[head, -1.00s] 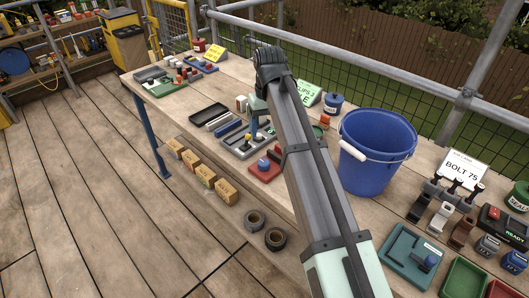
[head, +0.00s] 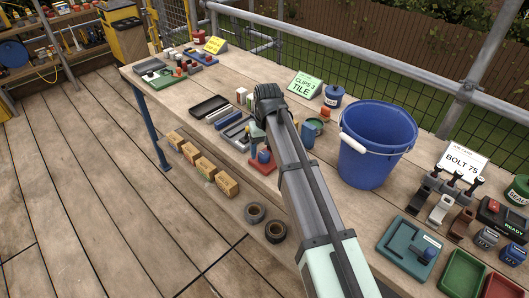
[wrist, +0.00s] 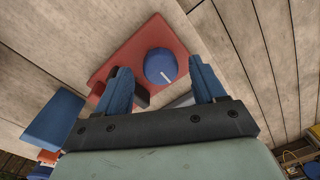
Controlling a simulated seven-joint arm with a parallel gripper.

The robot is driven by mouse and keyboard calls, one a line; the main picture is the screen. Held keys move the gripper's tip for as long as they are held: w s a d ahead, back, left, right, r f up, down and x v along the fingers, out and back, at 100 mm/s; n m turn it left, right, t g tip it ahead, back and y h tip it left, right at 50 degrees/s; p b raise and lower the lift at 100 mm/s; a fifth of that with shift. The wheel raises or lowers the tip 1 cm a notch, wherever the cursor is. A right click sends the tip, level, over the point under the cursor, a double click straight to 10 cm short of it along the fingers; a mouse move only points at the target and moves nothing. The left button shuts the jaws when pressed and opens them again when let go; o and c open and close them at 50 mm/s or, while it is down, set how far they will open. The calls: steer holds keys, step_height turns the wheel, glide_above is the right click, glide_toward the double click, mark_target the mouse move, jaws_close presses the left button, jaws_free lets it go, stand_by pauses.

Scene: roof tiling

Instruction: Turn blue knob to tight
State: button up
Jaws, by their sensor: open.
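The blue knob (wrist: 160,66) is round with a white pointer line and sits on a red base plate (wrist: 130,52) on the wooden bench. In the head view the knob (head: 264,156) shows just left of my forearm, on the red base (head: 262,168). My gripper (wrist: 160,80) is open above the plate, with its two blue fingers to the left and right of the knob in the wrist view. The fingers look apart from the knob; their height over it is hard to tell. Any marking for tight cannot be read.
A blue bucket (head: 375,145) stands right of my arm. A blue block (wrist: 53,118) lies near the plate's left side in the wrist view. Grey trays and several small parts lie left of my arm. Bolt holders (head: 440,205) and green trays fill the bench's near right.

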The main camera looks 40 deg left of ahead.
mark_target(266, 154)
steer(key=shift+f, duration=0.75)
steer(key=c, duration=1.1)
steer(key=shift+o, duration=0.2)
steer(key=shift+m, duration=0.8)
steer(key=o, duration=1.1)
steer(key=shift+c, duration=0.2)
steer(key=shift+r, duration=0.1)
step_height(266, 154, up, 14)
steer(key=shift+w+d, duration=0.15)
steer(key=shift+w, duration=0.05)
